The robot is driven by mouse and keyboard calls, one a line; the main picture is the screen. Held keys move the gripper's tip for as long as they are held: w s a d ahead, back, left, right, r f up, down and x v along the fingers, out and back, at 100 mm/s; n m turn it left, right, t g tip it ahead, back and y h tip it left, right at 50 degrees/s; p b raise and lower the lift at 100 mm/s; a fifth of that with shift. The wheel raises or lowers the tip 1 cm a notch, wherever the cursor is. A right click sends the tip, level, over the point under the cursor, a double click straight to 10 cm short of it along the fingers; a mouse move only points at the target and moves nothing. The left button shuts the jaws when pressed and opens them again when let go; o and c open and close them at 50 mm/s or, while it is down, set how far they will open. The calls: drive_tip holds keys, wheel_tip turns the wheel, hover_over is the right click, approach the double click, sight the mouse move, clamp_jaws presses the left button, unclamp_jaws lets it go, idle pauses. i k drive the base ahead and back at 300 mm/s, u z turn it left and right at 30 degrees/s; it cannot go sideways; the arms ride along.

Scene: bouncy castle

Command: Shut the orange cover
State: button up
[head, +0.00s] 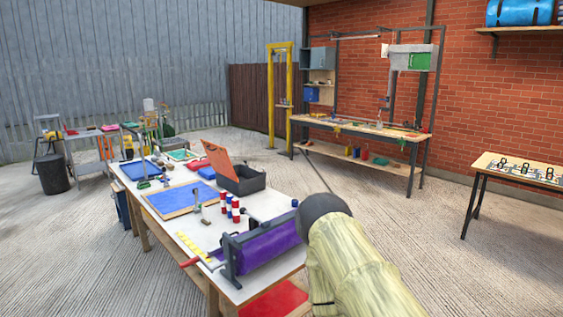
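The orange cover (216,158) is the raised lid of a dark grey box (250,184) on the long white-topped table. The cover stands open, tilted up and leaning back to the left, and the box's inside partly shows. A pale yellow part with a dark round end, which looks like my arm, rises from the bottom right, to the right of the table and nearer than the box. No gripper fingers can be made out, and nothing is seen touching the cover.
On the table (180,215), red, white and blue cylinders (230,207), a blue mat (180,200) and a purple roller device (262,245) stand nearer than the box. A workbench (360,130) stands against the brick wall. The paved floor right of the table is open.

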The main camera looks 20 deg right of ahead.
sight(217, 156)
drive_tip(key=z, duration=0.1)
drive_tip(key=i, duration=1.05)
